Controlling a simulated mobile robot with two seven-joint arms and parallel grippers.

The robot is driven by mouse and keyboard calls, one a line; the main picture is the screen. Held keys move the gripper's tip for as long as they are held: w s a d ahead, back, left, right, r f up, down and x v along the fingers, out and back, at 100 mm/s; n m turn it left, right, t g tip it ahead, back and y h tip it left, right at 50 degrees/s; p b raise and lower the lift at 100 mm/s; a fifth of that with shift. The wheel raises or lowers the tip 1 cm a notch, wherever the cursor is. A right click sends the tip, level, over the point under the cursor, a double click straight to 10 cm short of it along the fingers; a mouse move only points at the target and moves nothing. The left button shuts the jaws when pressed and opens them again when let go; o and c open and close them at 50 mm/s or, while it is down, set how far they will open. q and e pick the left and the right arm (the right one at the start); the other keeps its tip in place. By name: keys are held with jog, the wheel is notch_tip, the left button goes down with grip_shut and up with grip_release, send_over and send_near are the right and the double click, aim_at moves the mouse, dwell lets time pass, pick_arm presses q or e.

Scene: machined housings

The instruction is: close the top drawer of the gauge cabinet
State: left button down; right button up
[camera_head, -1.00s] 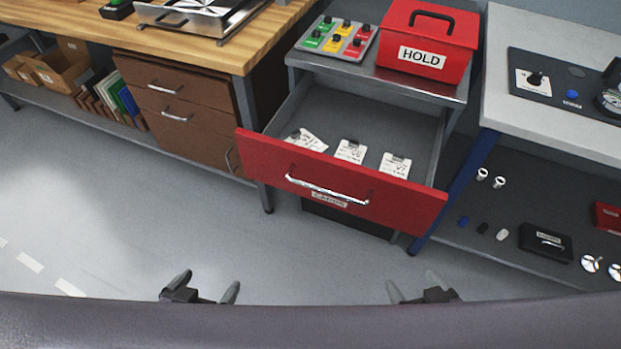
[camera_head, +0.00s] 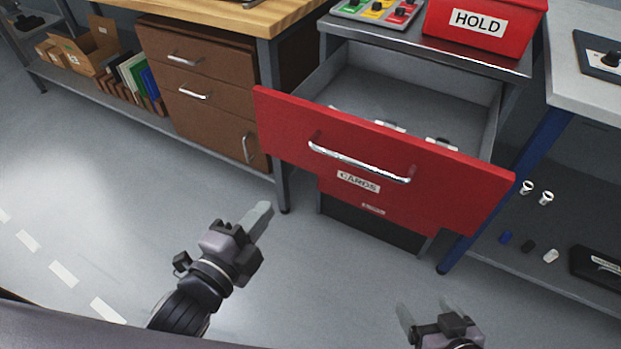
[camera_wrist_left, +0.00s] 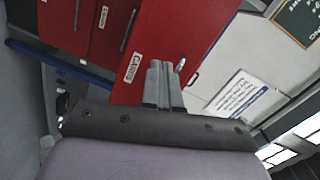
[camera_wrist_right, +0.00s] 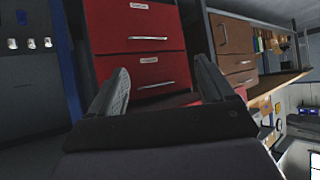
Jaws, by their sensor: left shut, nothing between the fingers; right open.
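The top drawer (camera_head: 420,189) of the gauge cabinet (camera_head: 440,55) is pulled out, with a red front, a silver bar handle (camera_head: 358,163) and a "CARDS" label. Some white cards show inside it. My left gripper (camera_head: 262,215) is shut and empty, below and left of the drawer front, apart from it. In the left wrist view its fingers (camera_wrist_left: 162,82) point toward a labelled red front. My right gripper (camera_head: 428,310) is open and empty at the bottom of the head view, below the drawer. Its spread fingers also show in the right wrist view (camera_wrist_right: 162,85).
A red "HOLD" box (camera_head: 485,28) and a button panel (camera_head: 378,10) stand on the cabinet top. A wooden bench with brown drawers (camera_head: 195,90) is at left. A blue-legged bench (camera_head: 530,160) is close at right. The floor in front is clear.

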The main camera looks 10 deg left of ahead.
pick_arm(q)
jog(key=d+m+b, duration=0.1)
jog(key=m+b, duration=0.1)
jog(key=m, duration=0.1)
jog(key=h+b, duration=0.1)
jog(key=b, duration=0.1)
send_near(311, 160)
jog(key=w+d+r, duration=0.3)
jog(key=w+d, duration=0.1)
jog(key=shift+w+m+t, duration=0.3)
jog(key=shift+w+t, duration=0.1)
jog(key=shift+w, duration=0.45)
pick_arm(e)
jog(key=shift+w+a+f+n+t+y, duration=0.2)
jog(key=shift+w+a+f, duration=0.15)
jog(key=shift+a, duration=0.25)
jog(key=shift+w+a+f+n+t+y, duration=0.1)
jog(key=shift+w+a+f+y, duration=0.1)
jog(key=shift+a+f, duration=0.25)
jog(key=shift+a+r, duration=0.1)
jog(key=shift+r, duration=0.05)
pick_arm(q)
jog(key=shift+d, duration=0.1)
